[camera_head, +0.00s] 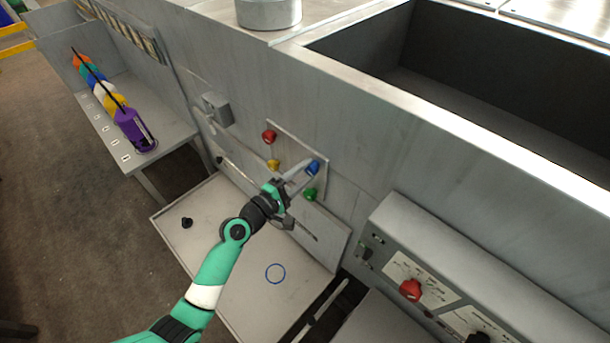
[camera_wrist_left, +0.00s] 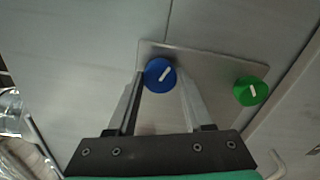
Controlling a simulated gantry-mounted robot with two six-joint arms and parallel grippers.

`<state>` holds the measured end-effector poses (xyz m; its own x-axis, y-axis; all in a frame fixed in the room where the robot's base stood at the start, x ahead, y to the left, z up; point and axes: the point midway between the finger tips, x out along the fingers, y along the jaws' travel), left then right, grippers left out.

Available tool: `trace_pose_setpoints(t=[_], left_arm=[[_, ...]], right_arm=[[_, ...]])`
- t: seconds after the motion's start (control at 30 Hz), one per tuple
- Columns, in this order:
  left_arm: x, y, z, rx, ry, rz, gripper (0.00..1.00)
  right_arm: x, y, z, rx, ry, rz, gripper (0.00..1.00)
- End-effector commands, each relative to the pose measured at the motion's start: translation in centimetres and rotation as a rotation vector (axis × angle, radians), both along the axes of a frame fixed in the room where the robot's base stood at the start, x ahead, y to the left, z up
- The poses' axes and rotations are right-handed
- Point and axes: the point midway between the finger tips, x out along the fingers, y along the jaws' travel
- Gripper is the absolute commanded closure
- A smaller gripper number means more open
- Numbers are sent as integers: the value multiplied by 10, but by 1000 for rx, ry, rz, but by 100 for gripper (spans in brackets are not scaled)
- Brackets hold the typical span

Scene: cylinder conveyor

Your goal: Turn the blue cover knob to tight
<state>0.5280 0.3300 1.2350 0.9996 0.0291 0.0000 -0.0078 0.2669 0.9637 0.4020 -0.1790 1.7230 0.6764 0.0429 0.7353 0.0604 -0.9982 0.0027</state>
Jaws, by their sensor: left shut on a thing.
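The blue cover knob (camera_head: 313,167) sits at the right of a small plate (camera_head: 289,140) on the grey machine wall. My left gripper (camera_head: 304,172) reaches up to it and is shut on it. In the left wrist view the blue knob (camera_wrist_left: 159,75) lies between the two finger tips (camera_wrist_left: 160,82). Its white mark slants up to the right. My right gripper is not in view.
A green knob (camera_head: 310,194) is just below the blue one, close to my fingers. Yellow (camera_head: 273,164) and red (camera_head: 269,137) knobs are to the left. A control box with a red knob (camera_head: 410,291) stands at lower right. A flat panel (camera_head: 240,262) with a blue ring lies below.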

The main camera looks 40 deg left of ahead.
Motion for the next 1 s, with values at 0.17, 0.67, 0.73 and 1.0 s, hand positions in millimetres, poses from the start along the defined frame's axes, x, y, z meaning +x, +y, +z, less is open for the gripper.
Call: trace_pose_setpoints(t=[0.17,0.67,0.73,1.0], left_arm=[[0,0,-3,168,4,0,100],[0,0,-3,639,17,2,100],[0,0,-3,700,19,2,100],[0,0,-2,887,25,0,100]], right_arm=[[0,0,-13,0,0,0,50],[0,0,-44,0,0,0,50],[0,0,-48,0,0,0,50],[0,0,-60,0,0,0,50]])
